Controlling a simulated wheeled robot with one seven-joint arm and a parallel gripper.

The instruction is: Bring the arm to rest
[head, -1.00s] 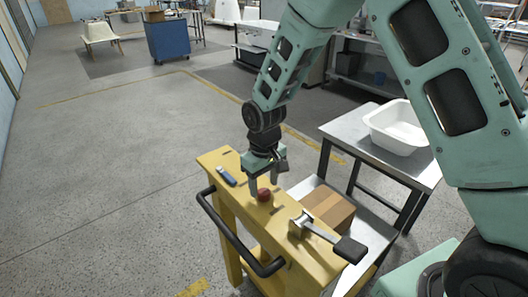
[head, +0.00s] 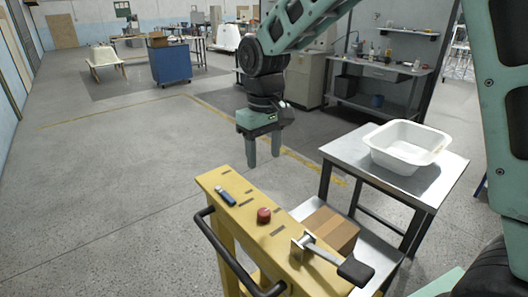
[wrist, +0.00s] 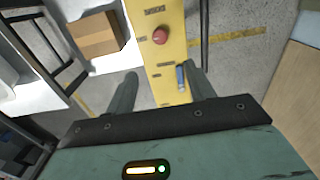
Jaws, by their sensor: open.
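My gripper (head: 264,162) hangs fingers-down above and behind the far end of the yellow cart (head: 217,180), apart from it. Its two fingers are spread with nothing between them. In the wrist view my gripper (wrist: 157,85) is also open, with the yellow cart top (wrist: 168,65) below it.
A lever with a black grip (head: 354,270) and a black handle rail (head: 232,260) stick out from the cart. A cardboard box (head: 330,228) sits on a low shelf to the right. A white basin (head: 405,146) stands on a metal table (head: 345,150). The floor at left is clear.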

